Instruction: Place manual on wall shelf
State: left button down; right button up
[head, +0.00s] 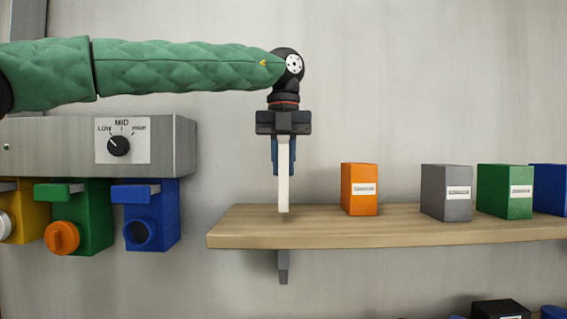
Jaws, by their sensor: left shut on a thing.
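My left gripper (284,138) points down and is shut on the top of the manual (284,185), a thin upright slab that shows a white narrow side, with blue behind it near the top. The manual is over the left part of the wooden wall shelf (330,232). Its lower end appears close to the shelf top; I cannot tell whether it touches. My right gripper is not in view.
An orange box (359,189), a grey box (446,193), a green box (505,191) and a blue box (550,188) stand on the shelf to the right. A grey panel with a dial (119,146) and coloured units (150,215) is at left.

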pick_arm(q)
jog(key=shift+f+p, duration=0.45)
jog(key=shift+f, duration=0.4)
jog(key=shift+s, duration=0.15)
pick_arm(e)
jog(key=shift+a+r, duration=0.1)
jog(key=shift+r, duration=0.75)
pick_arm(q)
jog(key=shift+f, duration=0.1)
jog(key=shift+f, duration=0.15)
jog(key=c, duration=1.3)
grip_release()
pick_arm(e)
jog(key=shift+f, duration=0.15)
pick_arm(q)
jog(key=shift+r, duration=0.2)
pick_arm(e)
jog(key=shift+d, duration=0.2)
